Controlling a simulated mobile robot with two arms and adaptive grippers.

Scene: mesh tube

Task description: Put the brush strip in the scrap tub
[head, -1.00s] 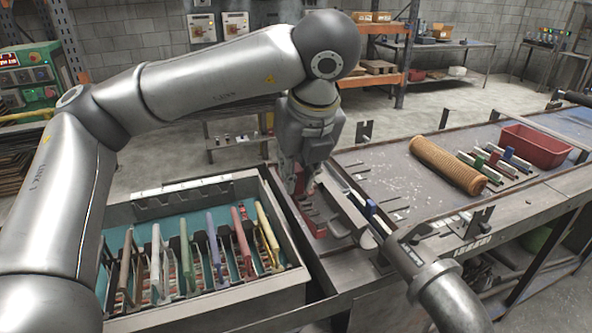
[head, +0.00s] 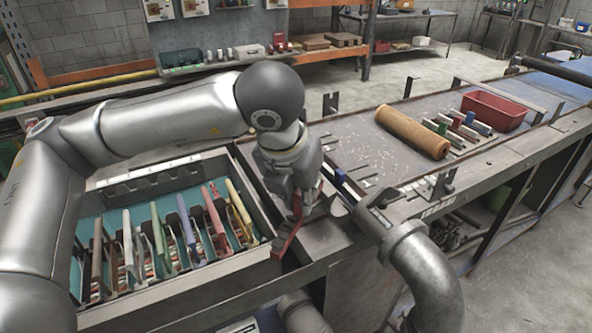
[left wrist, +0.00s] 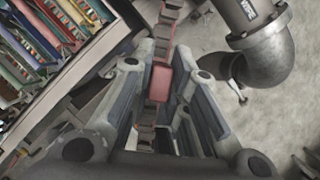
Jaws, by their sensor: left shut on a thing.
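My left gripper (head: 300,203) is shut on a long narrow strip with red and dark brown blocks, which I take to be the brush strip (head: 286,240). In the head view the strip slants down from the fingers beside the right wall of the grey crate. In the left wrist view the strip (left wrist: 160,83) runs lengthwise between the two grey fingers (left wrist: 170,100); the fingers hide part of it. A red open tub (head: 493,110), likely the scrap tub, stands on the far right of the bench, well away from the gripper. My right gripper is not in view.
The grey crate (head: 200,277) holds several coloured upright pieces. A tan ribbed roll (head: 411,132) and several small coloured blocks lie between gripper and tub. A thick grey pipe elbow (head: 428,262) rises at the bench's front. Metal brackets (head: 443,185) stand along the bench edges.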

